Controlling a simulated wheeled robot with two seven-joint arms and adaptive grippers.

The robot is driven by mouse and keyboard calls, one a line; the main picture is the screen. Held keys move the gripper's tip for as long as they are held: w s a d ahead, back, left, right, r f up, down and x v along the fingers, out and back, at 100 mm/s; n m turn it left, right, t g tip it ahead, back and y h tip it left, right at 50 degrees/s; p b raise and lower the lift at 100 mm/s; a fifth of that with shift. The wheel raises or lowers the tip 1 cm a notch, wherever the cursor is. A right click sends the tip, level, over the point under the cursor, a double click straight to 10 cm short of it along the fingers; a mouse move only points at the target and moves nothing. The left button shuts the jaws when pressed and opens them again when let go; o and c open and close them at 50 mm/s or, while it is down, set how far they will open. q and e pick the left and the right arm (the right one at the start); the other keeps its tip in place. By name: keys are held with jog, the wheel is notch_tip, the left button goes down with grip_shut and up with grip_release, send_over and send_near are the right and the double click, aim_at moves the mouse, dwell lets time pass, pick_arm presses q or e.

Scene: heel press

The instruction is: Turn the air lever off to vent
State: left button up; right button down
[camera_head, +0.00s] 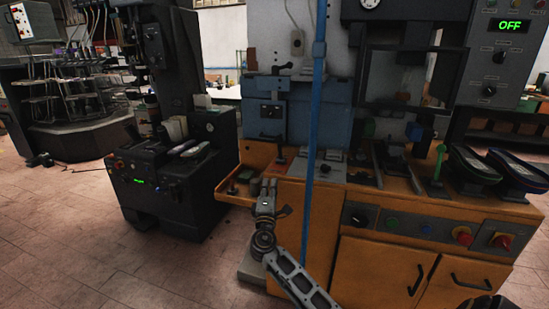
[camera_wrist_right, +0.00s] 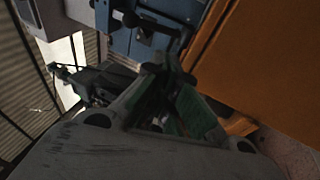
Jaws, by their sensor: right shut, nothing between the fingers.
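My right gripper (camera_head: 268,184) is raised in front of the left end of the orange press bench, fingers pointing up. Its fingers are shut and empty; they also show in the right wrist view (camera_wrist_right: 158,72). A small dark lever-like part (camera_head: 285,211) shows just right of the gripper, against the orange cabinet front. It may be the air lever, but it is too small and dark to tell its position. I cannot tell whether the gripper touches it. A blue vertical pipe (camera_head: 318,120) runs down to the right of the gripper. My left gripper is not in view.
The orange bench (camera_head: 345,222) carries a blue machine (camera_head: 310,105), a green-handled lever (camera_head: 438,162) and dark shoes (camera_head: 470,165). A control panel (camera_head: 497,60) reads OFF. A black machine (camera_head: 175,185) stands left; tiled floor between is clear.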

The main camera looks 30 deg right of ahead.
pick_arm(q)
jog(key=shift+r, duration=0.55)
pick_arm(e)
jog(key=shift+s+r+h, duration=0.2)
jog(key=shift+r+h, duration=0.1)
jog(key=shift+r, duration=0.3)
jog(key=shift+s+r+h, duration=0.2)
jog(key=shift+r+h, duration=0.1)
jog(key=shift+r, duration=0.25)
send_near(280, 148)
jog(key=w+r, duration=0.1)
jog(key=w, duration=0.2)
jog(key=shift+b+x, duration=0.45)
jog(key=shift+x, duration=1.15)
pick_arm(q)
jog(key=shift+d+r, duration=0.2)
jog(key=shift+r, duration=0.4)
pick_arm(e)
jog(key=shift+w+d+r, duration=0.25)
jog(key=shift+w+d, duration=0.15)
jog(key=shift+w, duration=0.05)
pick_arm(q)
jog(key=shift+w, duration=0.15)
